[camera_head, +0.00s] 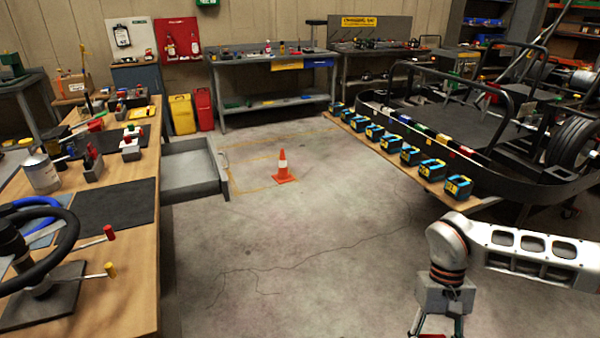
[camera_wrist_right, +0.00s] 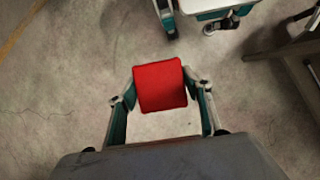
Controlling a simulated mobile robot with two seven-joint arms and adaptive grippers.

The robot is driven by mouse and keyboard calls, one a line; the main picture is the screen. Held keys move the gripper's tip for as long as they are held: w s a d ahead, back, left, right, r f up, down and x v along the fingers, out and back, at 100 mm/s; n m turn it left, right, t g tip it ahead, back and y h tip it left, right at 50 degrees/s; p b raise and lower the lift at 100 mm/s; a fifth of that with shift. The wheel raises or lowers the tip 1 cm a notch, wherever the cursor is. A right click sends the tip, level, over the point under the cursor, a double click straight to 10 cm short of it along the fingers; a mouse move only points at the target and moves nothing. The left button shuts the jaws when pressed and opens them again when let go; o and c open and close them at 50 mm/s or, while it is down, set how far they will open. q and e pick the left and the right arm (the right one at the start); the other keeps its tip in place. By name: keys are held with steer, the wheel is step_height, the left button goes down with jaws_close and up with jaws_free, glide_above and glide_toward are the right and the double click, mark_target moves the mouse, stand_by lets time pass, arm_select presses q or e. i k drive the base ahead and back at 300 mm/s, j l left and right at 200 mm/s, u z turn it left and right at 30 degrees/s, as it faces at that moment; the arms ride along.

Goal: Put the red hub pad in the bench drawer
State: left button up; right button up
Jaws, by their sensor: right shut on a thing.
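The red hub pad (camera_wrist_right: 160,86) is a red block with rounded edges, held between the two fingers of my right gripper (camera_wrist_right: 160,92) in the right wrist view. The grip is over open floor. In the head view my right gripper (camera_head: 436,325) is at the bottom edge, cut off by the frame, well to the right of the bench. The bench drawer (camera_head: 222,168) is pulled out from the right side of the left wooden bench (camera_head: 146,255). Its visible inside looks empty. My left gripper is not in view.
An orange cone (camera_head: 282,168) stands on the floor just right of the drawer. A row of blue-and-yellow boxes (camera_head: 411,156) lines a low board beside the kart stand at right. The floor between bench and board is otherwise clear. A steering wheel (camera_head: 60,262) sits on the bench's near end.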

mark_target(186, 174)
steer(key=i+l+z, duration=0.25)
steer(key=z, duration=0.25)
steer(key=i+l+z, duration=0.3)
steer(key=z, duration=0.15)
steer(key=i+u, duration=0.2)
steer(key=u, duration=0.15)
steer(key=i+l+u, duration=0.1)
steer(key=i+u, duration=0.2)
steer(key=i+l+u, duration=0.1)
steer(key=u, duration=0.25)
steer(key=i+u, duration=0.2)
steer(key=u, duration=0.2)
steer(key=i+u, duration=0.15)
steer(key=u, duration=0.3)
steer(key=i+l+u, duration=0.1)
steer(key=u, duration=0.3)
steer(key=i+l+u, duration=0.25)
steer(key=u, duration=0.15)
steer(key=i+l+u, duration=0.65)
steer(key=l+u, duration=0.25)
steer(key=l, duration=0.15)
